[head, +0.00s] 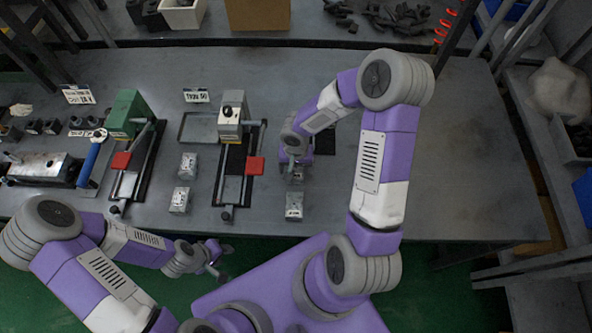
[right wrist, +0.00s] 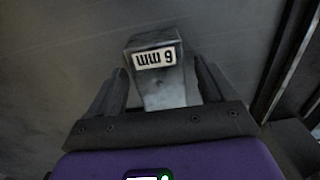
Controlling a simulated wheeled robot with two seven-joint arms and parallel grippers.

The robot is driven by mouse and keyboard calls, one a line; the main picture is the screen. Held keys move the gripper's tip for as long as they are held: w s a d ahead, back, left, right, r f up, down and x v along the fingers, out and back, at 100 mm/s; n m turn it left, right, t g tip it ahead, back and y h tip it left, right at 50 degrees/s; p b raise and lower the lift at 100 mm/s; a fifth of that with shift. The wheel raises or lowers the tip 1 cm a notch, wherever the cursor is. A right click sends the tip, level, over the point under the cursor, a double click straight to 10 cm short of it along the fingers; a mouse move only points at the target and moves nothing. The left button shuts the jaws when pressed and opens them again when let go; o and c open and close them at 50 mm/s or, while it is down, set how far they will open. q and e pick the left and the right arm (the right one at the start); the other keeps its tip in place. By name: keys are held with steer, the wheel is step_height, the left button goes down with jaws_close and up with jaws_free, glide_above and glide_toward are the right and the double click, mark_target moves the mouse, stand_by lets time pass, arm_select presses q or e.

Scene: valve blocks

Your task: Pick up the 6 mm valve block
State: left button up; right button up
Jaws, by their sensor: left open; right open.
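The 6 mm valve block (right wrist: 165,92) is a small grey metal block with a white label reading "6 mm", upside down in the right wrist view. It lies between the two fingers of my right gripper (right wrist: 160,72), which is open, with gaps on both sides. In the head view, what appears to be this block (head: 296,177) shows just below my right gripper (head: 294,162), partly hidden by it. My left gripper (head: 215,262) is open and empty in front of the table, far from the block.
Another labelled block (head: 294,206) sits nearer the table's front edge. Two more blocks, one farther back (head: 188,166) and one nearer (head: 180,200), lie to the left. A red-handled fixture (head: 240,160) stands between. The table's right part (head: 460,150) is clear.

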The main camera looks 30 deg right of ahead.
steer(key=shift+c, duration=0.3)
steer(key=c, duration=1.3)
